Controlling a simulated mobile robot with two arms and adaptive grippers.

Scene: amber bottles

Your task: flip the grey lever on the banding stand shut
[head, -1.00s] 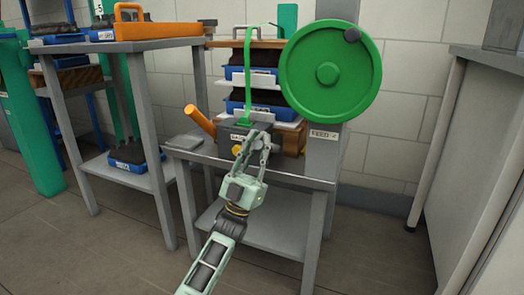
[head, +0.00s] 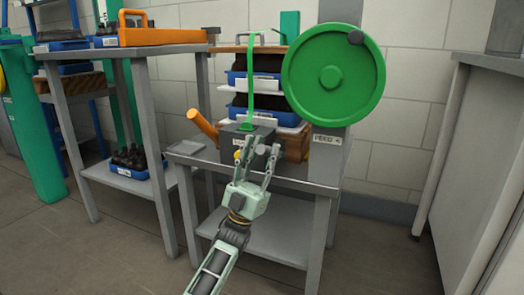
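The banding stand has a big green wheel (head: 333,78) on a grey post, a green strap (head: 251,80) and a dark grey box (head: 232,133) on a small metal table. An orange handle (head: 202,126) slants up from the box's left side. I cannot make out a separate grey lever; the gripper covers part of the box front. My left gripper (head: 258,150) is in front of the box, its fingers apart with nothing seen between them. Whether a fingertip touches the box I cannot tell. My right gripper is not in view.
Blue crates of dark bottles (head: 255,81) stand behind the box. A taller metal table (head: 125,50) at left carries an orange toolbox (head: 160,36); a blue tray of bottles (head: 131,160) sits on its lower shelf. A grey bench (head: 490,62) stands at right. The floor between is clear.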

